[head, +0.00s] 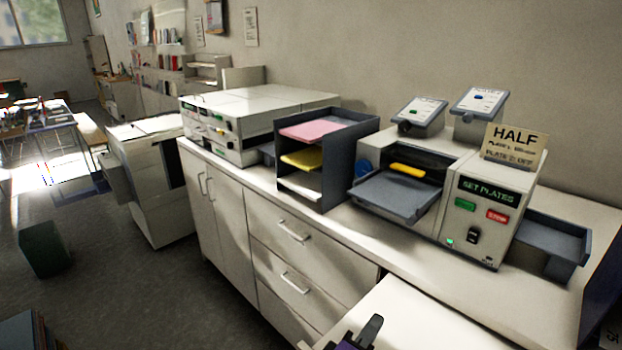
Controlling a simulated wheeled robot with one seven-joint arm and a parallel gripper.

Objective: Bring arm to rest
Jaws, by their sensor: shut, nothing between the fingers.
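My gripper (369,328) shows only in part at the bottom edge of the head view, as a dark upright tip with dark and purple parts beside it. It is shut and holds nothing that I can see. The rest of my arm is cut off by the frame. The gripper appears in front of the drawers and a white surface (420,312), apart from the machines on the counter.
A long white counter (345,222) runs along the wall. It carries a white machine (255,115), a tray rack (322,200) with coloured paper, and a plate machine (480,215) with a "HALF" sign (514,143).

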